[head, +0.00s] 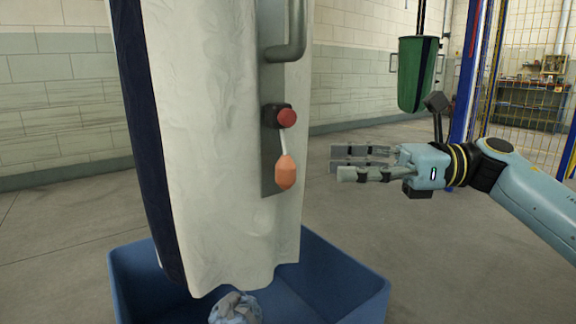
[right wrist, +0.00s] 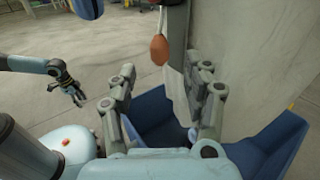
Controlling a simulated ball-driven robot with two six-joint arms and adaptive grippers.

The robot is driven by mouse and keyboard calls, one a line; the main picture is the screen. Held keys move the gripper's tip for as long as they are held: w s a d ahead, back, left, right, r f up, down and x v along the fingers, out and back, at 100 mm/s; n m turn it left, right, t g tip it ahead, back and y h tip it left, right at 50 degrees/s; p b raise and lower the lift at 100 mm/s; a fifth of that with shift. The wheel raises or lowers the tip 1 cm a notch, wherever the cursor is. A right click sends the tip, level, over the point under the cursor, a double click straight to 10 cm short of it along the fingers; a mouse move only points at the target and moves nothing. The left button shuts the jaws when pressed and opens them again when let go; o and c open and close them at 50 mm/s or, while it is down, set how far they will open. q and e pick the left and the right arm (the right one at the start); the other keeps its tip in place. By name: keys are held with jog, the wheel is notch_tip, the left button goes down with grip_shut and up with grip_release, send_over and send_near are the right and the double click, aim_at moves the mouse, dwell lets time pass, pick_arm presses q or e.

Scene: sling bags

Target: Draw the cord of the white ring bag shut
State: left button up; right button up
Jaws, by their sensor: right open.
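The white bag (head: 215,130) hangs upright in the head view, with a dark blue stripe down its left side. A grey plate on it carries a handle (head: 287,40) and a dark block with a red button (head: 287,118). A short pale cord (head: 284,144) runs down from the block to an orange toggle (head: 286,172). My right gripper (head: 335,164) is open and empty, to the right of the toggle and apart from it. In the right wrist view the toggle (right wrist: 158,50) hangs beyond the open fingers. My left gripper (right wrist: 75,95) shows small there; its jaw state is unclear.
A blue bin (head: 345,282) stands under the bag, with a crumpled grey-blue bundle (head: 236,308) in it. A green bag (head: 416,75) hangs farther back at the right, near a blue post and yellow mesh fence. The floor around is clear.

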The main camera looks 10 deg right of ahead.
aim_at(285, 162)
jog(key=b+x, duration=0.1)
jog(key=x, duration=0.7)
jog(key=shift+a, duration=0.6)
pick_arm(q)
jog(key=shift+w+d+r+t, duration=0.2)
jog(key=shift+w+d+r, duration=0.05)
jog(key=shift+w+r, duration=0.35)
jog(key=shift+w+d+r+t, duration=0.2)
jog(key=shift+w+r, duration=0.25)
jog(key=shift+w, duration=0.2)
pick_arm(e)
jog(key=shift+c, duration=0.8)
grip_shut()
pick_arm(q)
jog(key=shift+s+f, duration=0.1)
jog(key=shift+f, duration=0.1)
pick_arm(e)
jog(key=shift+w+a+f, duration=0.1)
jog(key=shift+f, duration=0.1)
